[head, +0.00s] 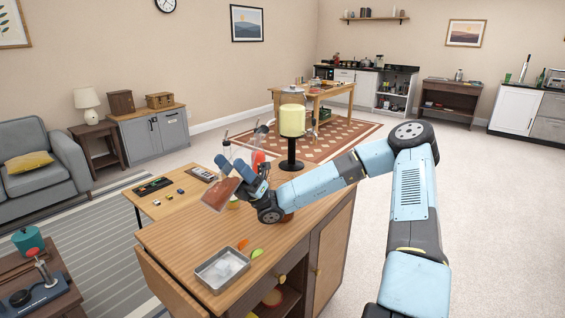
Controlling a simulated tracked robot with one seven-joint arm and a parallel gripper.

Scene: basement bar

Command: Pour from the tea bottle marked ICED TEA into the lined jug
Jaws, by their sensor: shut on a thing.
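My gripper (233,170) is above the far left part of the wooden counter, its blue fingers pointing up and left. It is shut on a reddish-brown, tilted thing (220,194), which looks like the tea bottle. No ICED TEA marking can be read, and the fingers hide part of it. A clear vessel (227,149) shows just behind the fingers. I cannot tell whether it is the lined jug, and no line on it can be made out. Whether anything flows from the held thing cannot be seen.
The counter (185,237) holds a metal tray (221,268), with orange and green spoon-like things beside it. A red thing (258,159) and a black stand with a pale yellow cylinder (292,120) are behind my gripper. The counter's front right is clear.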

